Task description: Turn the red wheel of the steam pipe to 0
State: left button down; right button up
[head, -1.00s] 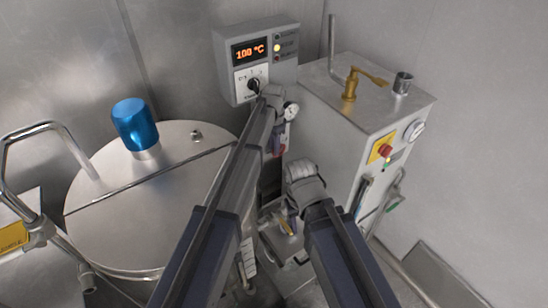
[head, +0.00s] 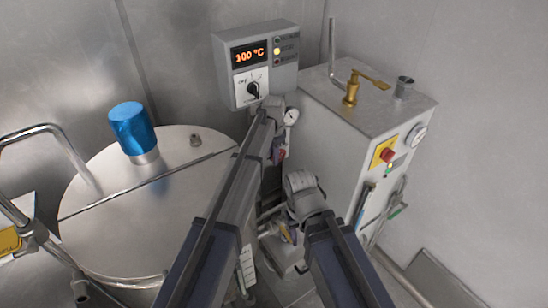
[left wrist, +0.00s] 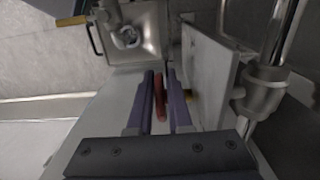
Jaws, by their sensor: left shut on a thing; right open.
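The red wheel (left wrist: 162,92) shows edge-on in the left wrist view, between the two purple fingers of my left gripper (left wrist: 160,80), which is shut on it. In the head view, a small red bit of the wheel (head: 282,154) shows beside my left gripper (head: 276,155), just below the pressure gauge (head: 291,116). My left arm hides most of the wheel and the pipe there. No marking of the wheel's position is readable. My right gripper (head: 288,232) is open, lower down, apart from the wheel.
A control box (head: 255,62) reading 100 °C with a black knob is on the wall above. A grey machine (head: 340,125) with a brass lever (head: 355,86) and a red button (head: 387,155) stands right. A lidded steel vessel (head: 130,215) with a blue knob (head: 133,130) stands left.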

pick_arm(q)
jog(key=shift+w+d+r+g+y, duration=0.1)
jog(key=shift+w+d+g+y, duration=0.1)
jog(key=shift+g+y, duration=0.15)
jog(key=shift+w+g+y, duration=0.1)
jog(key=shift+g+y, duration=0.15)
jog(key=shift+y, duration=0.2)
jog(key=shift+r+g+y+b, duration=0.1)
jog(key=shift+g+y+b, duration=0.35)
jog(key=shift+y, duration=0.25)
jog(key=shift+s+r, duration=0.15)
jog(key=shift+s, duration=0.05)
jog(key=shift+a, duration=0.1)
jog(key=c, duration=1.1)
grip_release()
